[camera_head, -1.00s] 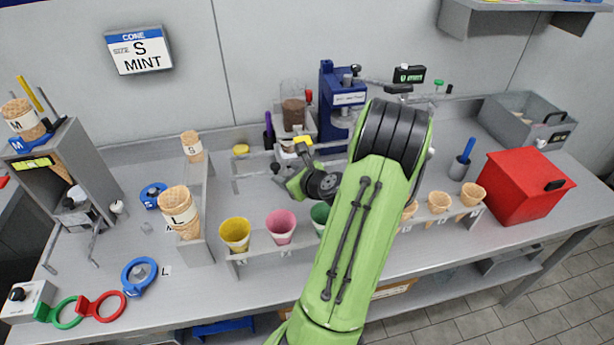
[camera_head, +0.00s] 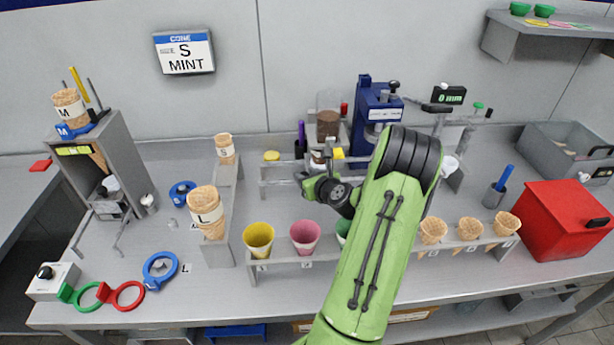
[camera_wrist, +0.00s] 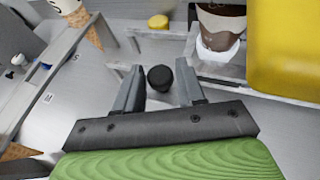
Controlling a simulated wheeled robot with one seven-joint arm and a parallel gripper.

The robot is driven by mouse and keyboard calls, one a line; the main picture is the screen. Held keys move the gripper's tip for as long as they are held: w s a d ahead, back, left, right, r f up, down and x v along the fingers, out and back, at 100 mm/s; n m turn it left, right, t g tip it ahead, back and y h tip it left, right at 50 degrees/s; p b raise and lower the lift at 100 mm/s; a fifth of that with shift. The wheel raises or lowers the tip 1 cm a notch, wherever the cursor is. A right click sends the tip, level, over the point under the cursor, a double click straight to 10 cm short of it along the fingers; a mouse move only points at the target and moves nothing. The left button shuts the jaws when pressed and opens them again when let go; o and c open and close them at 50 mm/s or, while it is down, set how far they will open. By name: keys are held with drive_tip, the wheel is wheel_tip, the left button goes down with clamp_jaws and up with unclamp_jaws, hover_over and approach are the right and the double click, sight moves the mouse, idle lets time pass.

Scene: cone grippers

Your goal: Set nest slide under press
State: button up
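The blue press (camera_head: 373,118) stands at the back of the bench, right of centre, with low grey rails in front of it. My gripper (camera_head: 308,182) is at the left end of these rails, partly hidden by my own wrist. In the wrist view my gripper (camera_wrist: 158,88) is open, its two grey fingers apart. A round black knob (camera_wrist: 160,78) shows in the gap between them; I cannot tell whether the fingers touch it. I cannot make out the nest slide clearly; my arm hides part of the area by the press.
A brown-filled dispenser (camera_head: 328,122) stands left of the press. A yellow block (camera_wrist: 285,50) is close on the right in the wrist view. A rack with yellow (camera_head: 259,240) and pink cups (camera_head: 305,237) and wafer cones is in front. A red box (camera_head: 565,220) is at right.

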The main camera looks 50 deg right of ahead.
clamp_jaws()
